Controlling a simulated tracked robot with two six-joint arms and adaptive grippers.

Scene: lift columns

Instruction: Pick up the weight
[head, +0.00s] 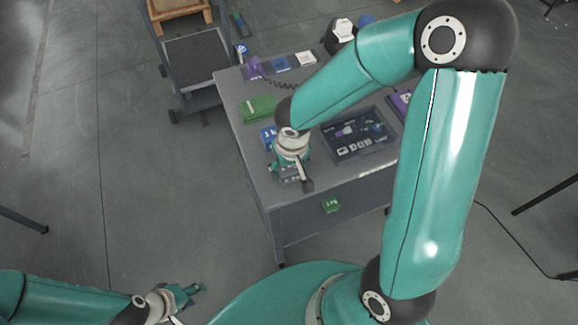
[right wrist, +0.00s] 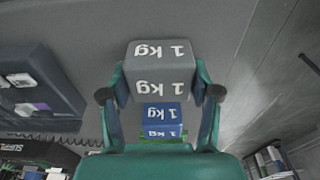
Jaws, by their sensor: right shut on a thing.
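A grey block marked 1 kg (right wrist: 160,70) sits between the two fingers of my right gripper (right wrist: 160,94) in the right wrist view. In the head view my right gripper (head: 289,172) is at the front left corner of the table, with the grey block (head: 290,178) partly hidden by it. I cannot tell whether the block touches the table. A blue 1 kg weight (right wrist: 161,118) is beyond it, and also shows in the head view (head: 267,137). My left gripper (head: 193,294) is open and empty, low at the left, away from the table.
The grey table (head: 238,110) holds a green block (head: 259,108), a dark panel (head: 358,135) and small blue, white and purple items at the back. A small green block (head: 331,205) shows against its front. A cart (head: 197,60) stands behind left.

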